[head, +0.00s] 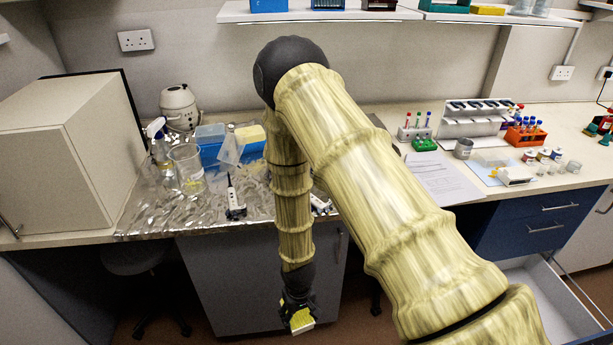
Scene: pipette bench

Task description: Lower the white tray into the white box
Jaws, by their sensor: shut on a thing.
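My gripper (297,303) hangs low in front of the bench, below the worktop's edge. It is shut on a small block with a yellow top and a pale side, apparently the white tray (302,322); the fingers hide part of it. I cannot tell for certain which thing is the white box. A small white box (515,176) stands on the right bench. A translucent whitish container with a raised lid (231,149) stands beside blue boxes on the foil-covered left bench. The held tray is well apart from both.
A glass beaker (187,170), a spray bottle (158,139) and a dark upright pipette (234,199) stand on the foil. A large beige cabinet (70,150) blocks the left. A white drawer (550,295) stands open at lower right. Tube racks (525,135) stand right.

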